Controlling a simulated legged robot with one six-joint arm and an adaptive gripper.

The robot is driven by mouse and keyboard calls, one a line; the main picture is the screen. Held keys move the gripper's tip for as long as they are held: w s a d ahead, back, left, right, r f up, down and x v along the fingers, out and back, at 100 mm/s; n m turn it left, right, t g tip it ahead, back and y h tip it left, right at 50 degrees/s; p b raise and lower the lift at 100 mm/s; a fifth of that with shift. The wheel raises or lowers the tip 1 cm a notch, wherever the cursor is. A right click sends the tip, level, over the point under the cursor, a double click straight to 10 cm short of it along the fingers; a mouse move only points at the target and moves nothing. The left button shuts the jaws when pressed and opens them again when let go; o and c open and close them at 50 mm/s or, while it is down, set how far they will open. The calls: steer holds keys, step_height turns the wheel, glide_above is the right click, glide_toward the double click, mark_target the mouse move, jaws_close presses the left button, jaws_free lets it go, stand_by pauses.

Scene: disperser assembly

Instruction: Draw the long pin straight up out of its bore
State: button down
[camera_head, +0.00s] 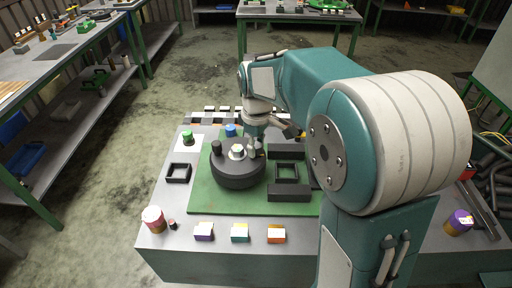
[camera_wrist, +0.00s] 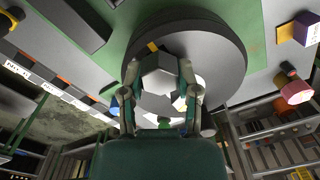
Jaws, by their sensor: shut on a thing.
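My gripper (camera_wrist: 162,88) is shut, with one finger on each side of a grey, hexagonal-looking piece, which I take to be the long pin (camera_wrist: 159,78). Its shaft and bore are hidden, so I cannot tell how far it sits in the bore. The round dark body (camera_head: 238,176) stands on the green mat; it also fills the upper middle of the wrist view (camera_wrist: 225,50). In the head view my gripper (camera_head: 254,150) is over the right part of that body. A pale hexagonal piece (camera_head: 237,150) and a dark knob (camera_head: 216,147) stand on its top.
Black blocks and a square frame (camera_head: 287,172) stand close on the right. Another square frame (camera_head: 178,173) and a green-topped cylinder (camera_head: 187,137) are on the left. Several coloured blocks (camera_head: 240,233) and a pink-topped cylinder (camera_head: 153,219) line the front. The green mat's front (camera_head: 225,205) is clear.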

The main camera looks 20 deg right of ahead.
steer(key=shift+r, duration=4.45)
